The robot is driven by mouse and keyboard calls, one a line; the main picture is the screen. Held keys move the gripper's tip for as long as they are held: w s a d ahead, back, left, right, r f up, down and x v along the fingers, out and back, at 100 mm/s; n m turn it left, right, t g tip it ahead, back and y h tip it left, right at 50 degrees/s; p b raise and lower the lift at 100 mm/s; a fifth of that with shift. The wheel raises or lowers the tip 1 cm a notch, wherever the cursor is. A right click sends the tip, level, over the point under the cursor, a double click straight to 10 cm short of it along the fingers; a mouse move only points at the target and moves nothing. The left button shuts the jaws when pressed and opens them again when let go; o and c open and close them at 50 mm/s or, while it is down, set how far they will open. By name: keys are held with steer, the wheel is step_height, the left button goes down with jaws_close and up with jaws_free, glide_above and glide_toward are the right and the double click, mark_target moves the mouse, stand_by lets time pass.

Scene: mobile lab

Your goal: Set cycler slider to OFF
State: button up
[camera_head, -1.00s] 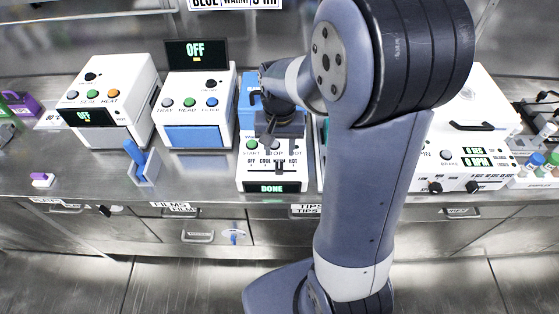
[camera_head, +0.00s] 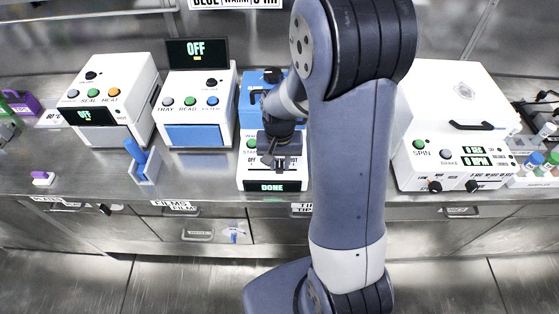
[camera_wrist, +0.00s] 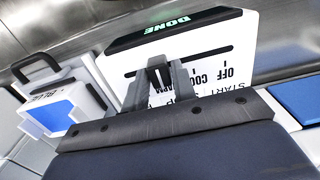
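The cycler (camera_head: 246,181) is a white box with a slider panel and a screen reading DONE (camera_head: 271,187). In the wrist view its slot (camera_wrist: 212,53) runs beside labels OFF (camera_wrist: 229,72), COOL and WARM, with OFF toward the right end. The slider knob is largely hidden by my fingers; a dark part shows between the tips, around or beyond WARM. My gripper (camera_head: 279,164) is over the slider panel, and its fingers (camera_wrist: 160,68) stand apart with a narrow gap, across the slot. I cannot tell whether they touch the knob.
A white reader box (camera_head: 195,110) with an OFF screen and a blue stand (camera_head: 143,163) are left of the cycler. A white spinner machine (camera_head: 455,125) is on the right. A blue-faced box (camera_wrist: 62,113) with a black handle is close to my gripper in the wrist view.

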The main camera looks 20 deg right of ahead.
mark_target(249, 170)
jaws_close()
steer(key=shift+a, duration=0.1)
steer(key=w+a, duration=0.1)
steer(key=a, duration=0.4)
steer(key=w+a, duration=0.1)
steer(key=a, duration=0.1)
steer(key=shift+w+a, duration=0.3)
steer(key=shift+a, duration=0.1)
steer(key=shift+o, duration=2)
jaws_free()
